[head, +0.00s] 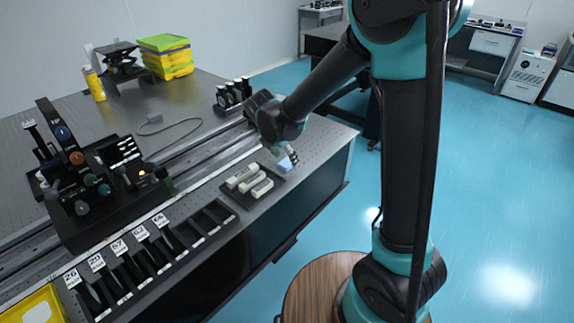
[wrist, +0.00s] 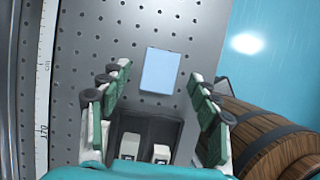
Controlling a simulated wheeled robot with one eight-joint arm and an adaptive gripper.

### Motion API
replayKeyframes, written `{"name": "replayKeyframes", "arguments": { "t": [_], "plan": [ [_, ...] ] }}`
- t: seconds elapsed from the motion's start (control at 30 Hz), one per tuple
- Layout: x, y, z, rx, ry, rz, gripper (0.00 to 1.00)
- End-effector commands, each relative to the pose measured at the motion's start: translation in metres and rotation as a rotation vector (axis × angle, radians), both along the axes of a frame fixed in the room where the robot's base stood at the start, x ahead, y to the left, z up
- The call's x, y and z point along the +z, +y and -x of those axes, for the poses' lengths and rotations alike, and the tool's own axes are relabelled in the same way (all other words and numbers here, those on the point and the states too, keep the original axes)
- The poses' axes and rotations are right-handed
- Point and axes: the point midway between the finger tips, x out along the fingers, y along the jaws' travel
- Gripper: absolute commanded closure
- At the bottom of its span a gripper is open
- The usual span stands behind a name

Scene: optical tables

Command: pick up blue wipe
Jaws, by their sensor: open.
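The blue wipe (wrist: 160,71) is a flat light-blue rectangle lying on the perforated metal table top (wrist: 200,25). In the wrist view it sits just beyond and between my fingertips, with bare table around it. In the head view the wipe (head: 285,165) shows near the table's front right edge, partly covered by my gripper (head: 290,155). My gripper (wrist: 160,83) is open in the wrist view, its green-padded fingers spread on both sides, with nothing between them. I cannot tell its exact height above the wipe.
A dark tray (head: 232,191) with white blocks (head: 248,179) lies beside the wipe. A row of numbered dark slots (head: 150,250), a rail and optical mounts (head: 75,160) stand left. Dark posts (head: 232,92) stand behind. The table edge is close.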

Motion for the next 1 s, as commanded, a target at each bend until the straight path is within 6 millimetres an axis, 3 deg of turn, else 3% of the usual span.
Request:
{"name": "replayKeyframes", "arguments": {
  "t": [0.13, 0.4, 0.7, 1.0],
  "plan": [
    [-0.014, -0.003, -0.004, -0.001, 0.0, 0.0, 0.38],
    [-0.017, -0.004, -0.005, 0.0, 0.0, 0.0, 0.38],
    [-0.017, -0.004, -0.005, 0.0, 0.001, -0.001, 0.74],
    [-0.017, -0.004, -0.005, 0.0, 0.0, 0.0, 0.77]
  ]
}}
